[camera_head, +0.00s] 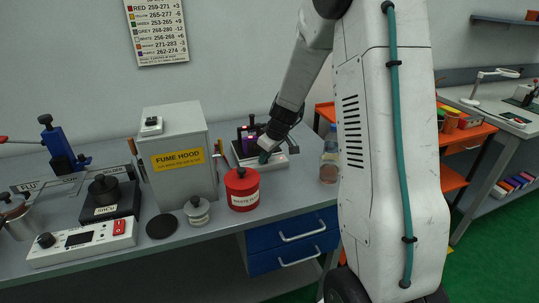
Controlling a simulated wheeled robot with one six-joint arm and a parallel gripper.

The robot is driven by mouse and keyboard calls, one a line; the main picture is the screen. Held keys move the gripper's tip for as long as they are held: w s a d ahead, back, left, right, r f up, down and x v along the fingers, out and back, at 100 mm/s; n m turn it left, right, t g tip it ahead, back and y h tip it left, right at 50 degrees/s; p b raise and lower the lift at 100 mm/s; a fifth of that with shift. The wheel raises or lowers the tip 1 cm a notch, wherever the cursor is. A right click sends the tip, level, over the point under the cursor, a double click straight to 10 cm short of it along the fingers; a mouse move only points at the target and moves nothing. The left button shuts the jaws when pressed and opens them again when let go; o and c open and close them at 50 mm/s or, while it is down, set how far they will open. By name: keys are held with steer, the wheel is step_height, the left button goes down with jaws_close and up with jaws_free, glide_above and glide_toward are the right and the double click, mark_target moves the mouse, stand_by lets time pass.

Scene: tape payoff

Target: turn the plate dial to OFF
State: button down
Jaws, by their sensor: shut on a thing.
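My gripper (264,155) is at the front of a low white plate unit (280,161) on the back right of the bench. Its teal-tipped jaws are shut at the unit's front face, where they appear to hold the plate dial. The dial itself is hidden behind the jaws, so its pointer and any OFF mark cannot be read. Dark blocks (243,143) with small lit spots, purple and red, stand on the plate unit just left of the gripper.
A red waste can (242,190) stands in front of the plate unit, and an amber-filled bottle (329,167) to its right. A grey fume hood box (180,160) is on the left. A white controller with a black knob (46,240) sits front left.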

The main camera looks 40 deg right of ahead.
steer(key=shift+a+f, duration=0.1)
steer(key=shift+a, duration=0.05)
steer(key=c, duration=1.2)
jaws_free()
steer(key=shift+r, duration=0.25)
steer(key=v, duration=0.7)
steer(key=shift+r, duration=0.15)
steer(key=shift+s, duration=0.1)
